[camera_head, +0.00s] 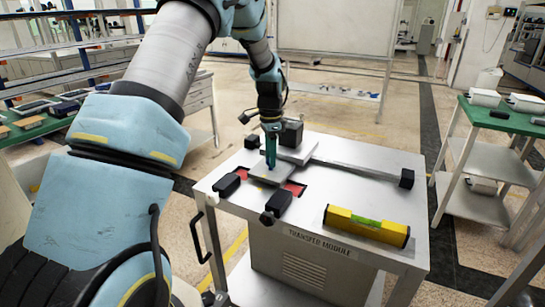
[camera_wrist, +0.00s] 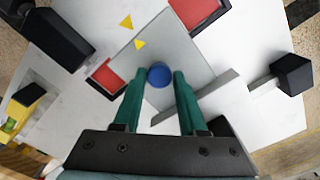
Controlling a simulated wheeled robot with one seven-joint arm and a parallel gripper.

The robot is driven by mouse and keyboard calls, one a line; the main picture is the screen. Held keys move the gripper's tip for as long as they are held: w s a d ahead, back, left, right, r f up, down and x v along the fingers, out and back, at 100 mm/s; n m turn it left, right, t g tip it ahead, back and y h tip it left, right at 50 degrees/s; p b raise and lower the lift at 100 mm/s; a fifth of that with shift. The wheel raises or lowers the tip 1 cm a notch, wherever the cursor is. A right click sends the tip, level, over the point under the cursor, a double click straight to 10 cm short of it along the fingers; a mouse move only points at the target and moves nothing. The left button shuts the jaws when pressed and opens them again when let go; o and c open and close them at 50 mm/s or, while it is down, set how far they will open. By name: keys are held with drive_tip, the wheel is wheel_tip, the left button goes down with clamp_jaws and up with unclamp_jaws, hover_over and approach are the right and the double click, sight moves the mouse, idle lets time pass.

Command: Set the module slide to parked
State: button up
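The module slide is a flat grey plate (camera_head: 268,174) on the white top of the transfer module cart (camera_head: 390,163); the plate also shows in the wrist view (camera_wrist: 190,55). A round blue knob (camera_wrist: 159,76) stands on it. My gripper (camera_wrist: 158,80) points down at the plate, its two green fingers on either side of the knob and seemingly touching its edges. One yellow triangle (camera_wrist: 139,44) is on the plate; a second (camera_wrist: 126,22) lies on the white surface just beyond the plate's edge. Red patches (camera_wrist: 105,74) show on both sides of the plate.
Black blocks (camera_head: 227,185) stand near the plate, and a rail with a black end block (camera_head: 407,178) runs right. A yellow spirit level (camera_head: 366,226) lies near the cart's front right. A green-topped table (camera_head: 500,119) with white boxes stands at right.

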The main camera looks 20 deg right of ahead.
drive_tip(key=o, duration=0.4)
wheel_tip(320, 180, up, 11)
drive_tip(key=b, duration=0.2)
idle(0.3)
drive_tip(key=shift+f, duration=0.1)
drive_tip(key=s+a+f+n, duration=0.2)
drive_tip(key=s+a+n, duration=0.6)
drive_tip(key=a, duration=0.5)
drive_tip(key=s+a+f+n+t, duration=0.1)
drive_tip(key=s+a+f+n, duration=0.2)
drive_tip(key=s+a+n, duration=0.5)
drive_tip(key=s+a, duration=0.4)
drive_tip(key=a, duration=0.2)
drive_tip(key=shift+t, duration=0.3)
